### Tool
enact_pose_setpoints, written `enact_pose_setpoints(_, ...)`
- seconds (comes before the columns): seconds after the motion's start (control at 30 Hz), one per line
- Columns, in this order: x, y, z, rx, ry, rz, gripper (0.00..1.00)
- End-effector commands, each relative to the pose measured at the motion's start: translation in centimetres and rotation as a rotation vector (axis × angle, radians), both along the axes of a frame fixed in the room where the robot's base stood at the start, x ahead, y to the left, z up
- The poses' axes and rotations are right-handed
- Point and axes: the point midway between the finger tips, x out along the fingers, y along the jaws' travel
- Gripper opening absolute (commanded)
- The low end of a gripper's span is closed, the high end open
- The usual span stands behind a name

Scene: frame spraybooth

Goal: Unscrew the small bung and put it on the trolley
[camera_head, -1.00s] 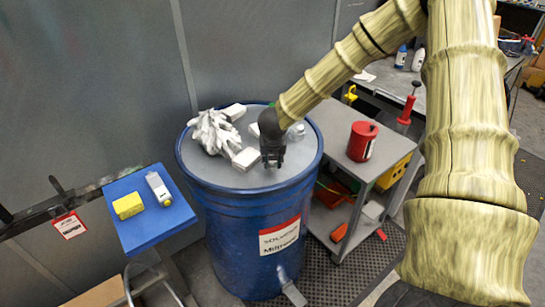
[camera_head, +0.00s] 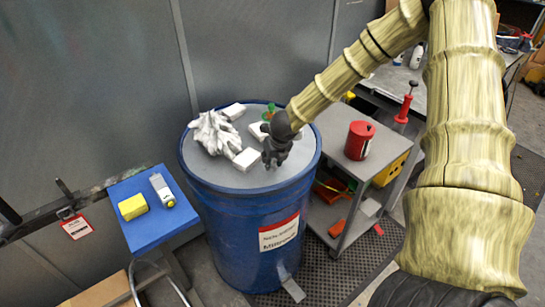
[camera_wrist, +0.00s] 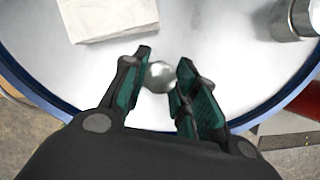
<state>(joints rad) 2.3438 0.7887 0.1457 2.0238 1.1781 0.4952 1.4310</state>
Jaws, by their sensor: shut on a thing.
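The small bung (camera_wrist: 159,77) is a round, shiny metal piece between my fingertips in the wrist view. My gripper (camera_wrist: 164,72) is shut on it, low over the grey top of the blue drum (camera_head: 245,235). Whether the bung is still seated in the lid cannot be told. In the head view my gripper (camera_head: 274,163) points down at the right front of the drum top and hides the bung. The grey trolley (camera_head: 333,128) stands right of the drum, partly behind my arm.
A red can (camera_head: 359,140) stands on the trolley top. White rags (camera_head: 214,133) and several white boxes (camera_head: 245,158) lie on the drum. A metal cylinder (camera_wrist: 293,18) stands there too. A blue stool (camera_head: 150,225) at left holds a yellow block (camera_head: 133,207) and a bottle (camera_head: 161,188).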

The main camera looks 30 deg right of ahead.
Motion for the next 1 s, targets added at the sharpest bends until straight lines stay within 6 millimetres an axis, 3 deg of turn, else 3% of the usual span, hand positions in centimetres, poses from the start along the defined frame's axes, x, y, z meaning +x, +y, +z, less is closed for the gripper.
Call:
enact_pose_setpoints(0.37, -0.02, -0.10, 0.19, -0.002, 0.001, 0.025, 0.10)
enact_pose_setpoints(1.0, -0.03, -0.20, 0.31, -0.001, 0.002, 0.313, 0.10)
